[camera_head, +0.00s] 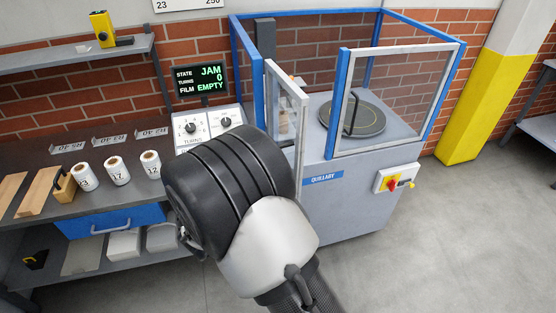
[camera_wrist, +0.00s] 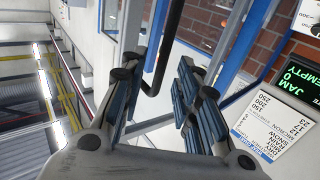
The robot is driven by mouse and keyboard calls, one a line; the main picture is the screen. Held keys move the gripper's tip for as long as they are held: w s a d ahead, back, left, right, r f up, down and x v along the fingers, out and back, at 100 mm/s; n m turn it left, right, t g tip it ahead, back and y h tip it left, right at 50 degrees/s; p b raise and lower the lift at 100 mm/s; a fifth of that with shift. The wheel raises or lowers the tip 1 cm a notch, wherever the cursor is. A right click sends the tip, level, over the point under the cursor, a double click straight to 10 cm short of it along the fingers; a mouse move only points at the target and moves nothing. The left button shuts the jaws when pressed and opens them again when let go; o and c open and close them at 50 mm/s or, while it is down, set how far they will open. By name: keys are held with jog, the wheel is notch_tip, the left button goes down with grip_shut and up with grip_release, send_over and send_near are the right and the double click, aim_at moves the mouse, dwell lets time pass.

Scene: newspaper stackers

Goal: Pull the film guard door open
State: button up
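The wrapping machine has a blue-framed guard around a dark round turntable (camera_head: 352,117). A narrow pale-framed clear panel (camera_head: 302,120), which looks like the film guard door, stands at an angle at the guard's front left. A wider clear panel (camera_head: 400,95) is on the right, with a black bar visible at its left end. In the wrist view, a black bar handle (camera_wrist: 168,45) reaches in between the fingers of my gripper (camera_wrist: 160,95). The fingers are apart, and I cannot tell whether they touch the handle. In the head view my wrist hides the fingers.
A screen (camera_head: 199,80) reads JAM, turns 0, film EMPTY, above a dial panel (camera_head: 208,127). Left is a bench with several white rolls (camera_head: 117,171) and a blue drawer (camera_head: 110,220). A red-yellow switch (camera_head: 395,182) is on the machine's front. Floor at right is clear.

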jog(key=v, duration=0.8)
jog(key=shift+s, duration=0.15)
jog(key=w+r+n+y, duration=0.1)
jog(key=w+r+y, duration=0.5)
jog(key=w+y, duration=0.1)
notch_tip(320, 180, up, 7)
jog(key=s+d+n+g+y, duration=0.2)
jog(key=s+d+n+y, duration=0.1)
jog(key=y, duration=0.2)
jog(key=s+d+f+g, duration=0.1)
jog(key=s+d+g, duration=0.2)
jog(key=s+d, duration=0.3)
jog(key=s+d+f+n+g+h, duration=0.1)
jog(key=s+d+f+g, duration=0.1)
jog(key=s+d, duration=0.5)
jog(key=s+d+f+n+g+h, duration=0.1)
jog(key=s+d+g, duration=0.2)
jog(key=s, duration=1.2)
jog(key=d, duration=0.3)
jog(key=shift+s+d+f+g, duration=0.25)
jog(key=shift+d+g, duration=0.05)
